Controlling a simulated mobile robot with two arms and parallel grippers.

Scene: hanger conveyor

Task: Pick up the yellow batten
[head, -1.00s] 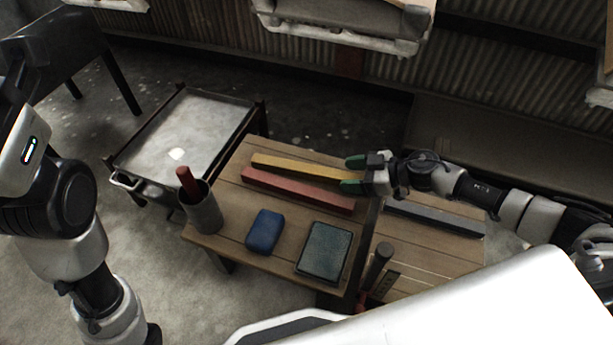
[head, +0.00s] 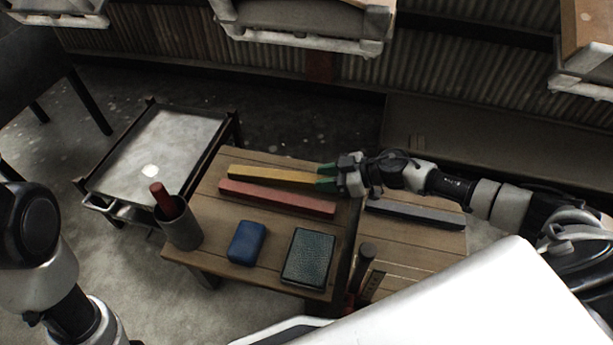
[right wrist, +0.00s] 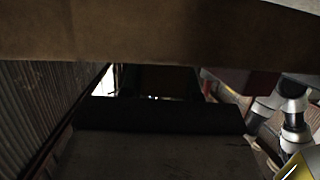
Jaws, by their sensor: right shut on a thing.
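The yellow batten (head: 272,175) is at the far side of the wooden table (head: 212,220) in the head view. My right gripper (head: 326,177), with green fingertips, is shut on its right end. The held end looks slightly raised, with the left end lower; I cannot tell whether that end still touches the tabletop. The right wrist view is dark and does not show the grip clearly. My left arm shows at the left edge of the head view, but its gripper is out of frame.
A red batten (head: 277,198) lies just in front of the yellow one. A dark grey bar (head: 415,213) lies to the right. A blue block (head: 246,242), a dark green pad (head: 307,256) and a grey cup (head: 181,226) stand nearer. A metal-topped cart (head: 155,150) is left.

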